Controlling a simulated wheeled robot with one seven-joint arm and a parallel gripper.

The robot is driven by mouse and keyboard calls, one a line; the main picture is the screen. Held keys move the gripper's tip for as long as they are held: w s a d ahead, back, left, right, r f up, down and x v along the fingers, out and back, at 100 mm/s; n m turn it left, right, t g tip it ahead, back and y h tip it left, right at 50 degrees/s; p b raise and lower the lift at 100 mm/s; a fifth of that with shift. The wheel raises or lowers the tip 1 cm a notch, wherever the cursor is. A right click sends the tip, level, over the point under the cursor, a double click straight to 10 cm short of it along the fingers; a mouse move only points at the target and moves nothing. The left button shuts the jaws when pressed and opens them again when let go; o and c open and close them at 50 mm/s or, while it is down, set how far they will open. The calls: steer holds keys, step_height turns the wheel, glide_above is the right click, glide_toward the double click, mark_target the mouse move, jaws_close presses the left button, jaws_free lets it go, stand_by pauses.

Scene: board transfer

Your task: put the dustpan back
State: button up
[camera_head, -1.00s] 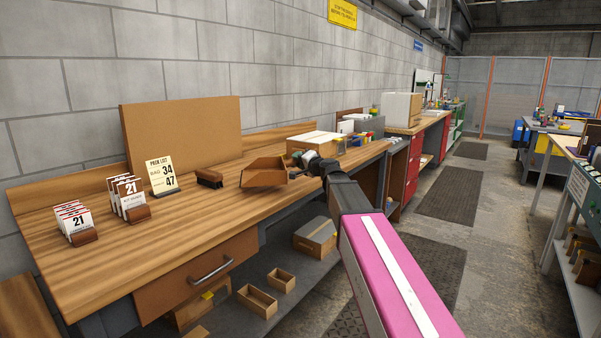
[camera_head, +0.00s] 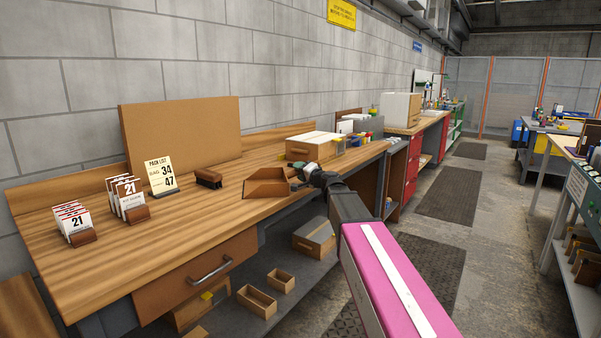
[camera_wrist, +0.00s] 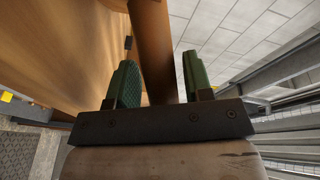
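The brown dustpan (camera_head: 268,188) lies flat on the wooden workbench (camera_head: 190,226), near its front edge, with its handle end toward my gripper (camera_head: 300,175). In the wrist view, its brown handle (camera_wrist: 156,50) runs between the two green fingers of my gripper (camera_wrist: 160,78). The fingers stand apart on both sides of the handle, with a narrow gap visible on the right side. The handle's far end is hidden behind the gripper's dark base. A dark brown brush-like block (camera_head: 209,178) lies left of the dustpan.
Number cards (camera_head: 130,198) and a pack list sign (camera_head: 160,175) stand at the left. A cardboard box (camera_head: 314,146) stands behind the gripper. A brown board (camera_head: 184,137) leans on the wall.

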steer(key=shift+o, duration=0.3)
steer(key=shift+s+r, duration=0.15)
steer(key=v, duration=1.2)
steer(key=s+a+f+n+g+h, duration=0.15)
steer(key=s+f+g, duration=0.3)
steer(key=f, duration=0.65)
steer(key=s+d+f+n+g+h, duration=0.1)
steer(key=s+f+n+g+h, duration=0.3)
steer(key=f, duration=0.7)
steer(key=s+d+f+g+h, duration=0.2)
steer(key=s+d+f+g, duration=0.1)
steer(key=s+f, duration=0.4)
steer(key=s+d+f+g+h, duration=0.3)
steer(key=s+d+f, duration=0.2)
steer(key=s+f, duration=0.3)
steer(key=shift+s+f, duration=0.3)
steer(key=shift+n, duration=0.25)
